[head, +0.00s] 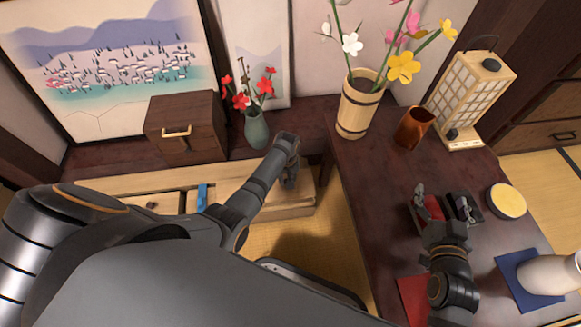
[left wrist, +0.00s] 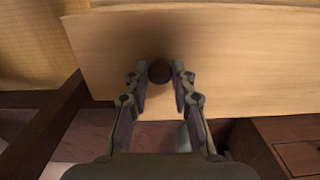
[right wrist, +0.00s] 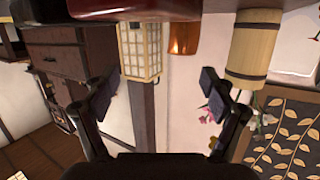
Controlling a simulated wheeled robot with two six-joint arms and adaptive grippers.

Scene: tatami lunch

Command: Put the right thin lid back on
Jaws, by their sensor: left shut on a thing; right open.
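A pale wooden panel (left wrist: 230,55) with a dark round knob (left wrist: 159,71) fills the upper left wrist view. My left gripper (left wrist: 159,80) is shut on the knob, one finger on each side. In the head view my left gripper (head: 290,179) reaches down at the right end of the low pale wooden chest (head: 240,172). The arm and gripper hide part of the panel, and I cannot tell whether it sits flush. My right gripper (head: 442,203) is open above the dark table; it also shows open and empty in the right wrist view (right wrist: 160,88).
A blue item (head: 202,197) and another dark knob (head: 151,205) are on the chest's left part. Behind stand a brown box (head: 188,128) and a green vase (head: 256,130). The dark table (head: 375,190) holds a wooden vase (head: 354,112), copper cup (head: 412,130), lantern (head: 470,100) and white bottle (head: 548,275).

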